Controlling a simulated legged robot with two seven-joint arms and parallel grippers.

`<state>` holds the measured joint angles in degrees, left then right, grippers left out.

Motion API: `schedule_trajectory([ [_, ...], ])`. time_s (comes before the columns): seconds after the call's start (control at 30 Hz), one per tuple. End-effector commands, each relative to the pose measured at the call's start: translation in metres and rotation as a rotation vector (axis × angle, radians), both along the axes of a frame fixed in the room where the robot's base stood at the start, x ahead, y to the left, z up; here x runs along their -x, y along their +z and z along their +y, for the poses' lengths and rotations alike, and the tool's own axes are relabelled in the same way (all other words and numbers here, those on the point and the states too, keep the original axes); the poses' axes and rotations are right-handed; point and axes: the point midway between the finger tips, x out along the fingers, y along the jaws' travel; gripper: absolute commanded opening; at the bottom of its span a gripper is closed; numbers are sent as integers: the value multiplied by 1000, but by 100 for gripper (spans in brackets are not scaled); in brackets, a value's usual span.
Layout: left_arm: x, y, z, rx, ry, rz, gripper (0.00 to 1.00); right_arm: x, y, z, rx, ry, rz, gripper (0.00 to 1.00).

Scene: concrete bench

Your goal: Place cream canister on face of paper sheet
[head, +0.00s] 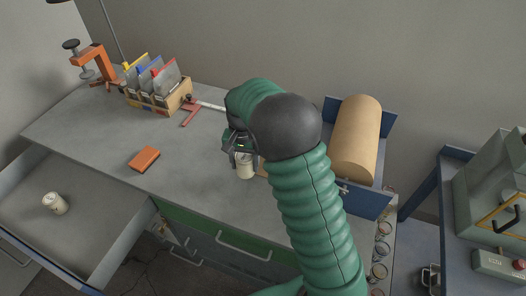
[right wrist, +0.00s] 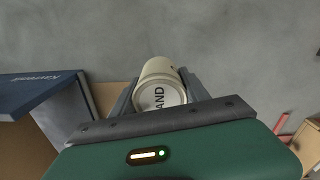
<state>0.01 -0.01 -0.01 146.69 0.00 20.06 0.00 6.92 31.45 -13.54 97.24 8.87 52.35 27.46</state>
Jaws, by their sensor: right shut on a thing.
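My right gripper (head: 243,155) is shut on a cream canister (head: 246,169), which hangs below it near the middle of the bench. In the right wrist view the canister (right wrist: 160,88) sits between the two fingers, its pale lid with dark letters facing the camera. Brown paper from the roll (head: 357,138) shows as a sheet beside the left finger in the right wrist view (right wrist: 107,95). In the head view my arm hides most of the sheet. I cannot tell whether the canister touches the bench. My left gripper is not in view.
A second pale canister (head: 55,203) is in the open drawer (head: 95,215) at left. An orange block (head: 144,159) lies on the bench (head: 185,170). A file rack (head: 165,98), an orange clamp (head: 95,65) and a red-jawed caliper (head: 191,113) are at the back. The blue roll holder (head: 370,203) stands at right.

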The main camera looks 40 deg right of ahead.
Motion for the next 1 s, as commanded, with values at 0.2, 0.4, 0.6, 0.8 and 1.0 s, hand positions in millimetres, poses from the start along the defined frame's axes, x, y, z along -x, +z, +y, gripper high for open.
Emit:
schedule_trajectory([
  [0.2, 0, 1, 0, 0, 0, 0, 36, -10, -4, -44, 0, -4, 0, 0],
  [0.4, 0, 3, 0, 0, -1, 0, 36, -18, -7, -76, 0, -1, 0, 0],
  [0.6, 0, 4, 0, 0, 0, 0, 36, -22, -8, -94, 1, -2, -1, 0],
  [0.8, 0, 1, 0, 0, 0, 0, 36, -22, -43, -92, -1, 1, -1, 0],
  [1.0, 0, 1, 0, 0, 0, 0, 36, -22, -43, -92, 0, 1, -1, 0],
])
